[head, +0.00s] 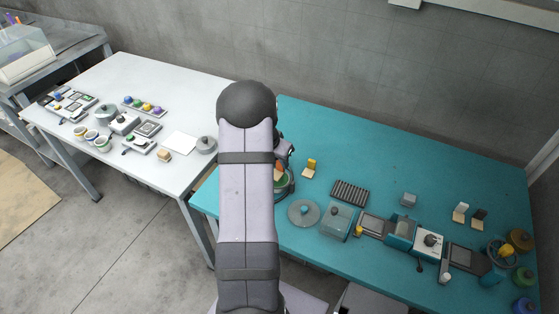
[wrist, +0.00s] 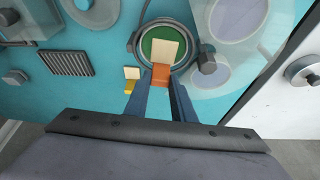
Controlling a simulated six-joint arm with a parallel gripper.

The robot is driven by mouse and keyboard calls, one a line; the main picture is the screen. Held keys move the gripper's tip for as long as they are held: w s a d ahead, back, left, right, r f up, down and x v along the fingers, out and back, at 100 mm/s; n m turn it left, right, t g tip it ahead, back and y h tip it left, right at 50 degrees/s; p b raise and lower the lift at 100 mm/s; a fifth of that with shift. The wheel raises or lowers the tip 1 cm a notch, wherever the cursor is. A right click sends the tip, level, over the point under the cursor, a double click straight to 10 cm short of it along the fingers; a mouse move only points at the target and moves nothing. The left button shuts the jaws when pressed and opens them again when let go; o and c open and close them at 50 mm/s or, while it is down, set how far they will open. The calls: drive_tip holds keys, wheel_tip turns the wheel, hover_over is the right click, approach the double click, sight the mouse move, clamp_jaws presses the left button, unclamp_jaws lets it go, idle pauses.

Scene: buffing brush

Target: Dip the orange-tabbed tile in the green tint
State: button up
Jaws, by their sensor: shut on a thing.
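My gripper (wrist: 161,80) is shut on the orange tab (wrist: 161,75) of a cream tile (wrist: 165,48). In the wrist view the tile overlaps the green tint (wrist: 149,38) inside a round, dark-rimmed pot (wrist: 136,44). I cannot tell whether the tile touches the tint or hangs above it. In the head view my arm hides most of the gripper (head: 282,160) and part of the pot (head: 289,185); the orange tab (head: 278,174) shows at the arm's edge.
A yellow-tabbed tile (head: 309,168) stands beside the pot. A ribbed rack (head: 350,192), a grey disc with a blue knob (head: 304,212) and a clear box (head: 337,221) sit to the right. The teal table (head: 400,160) is bare toward the wall.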

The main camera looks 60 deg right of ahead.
drive_tip(key=shift+f+b, duration=1.95)
drive_tip(key=shift+b, duration=0.55)
idle(0.4)
drive_tip(key=shift+r, duration=0.25)
idle(2.8)
drive_tip(key=shift+r+p, duration=0.9)
drive_tip(key=shift+r, duration=0.7)
idle(0.5)
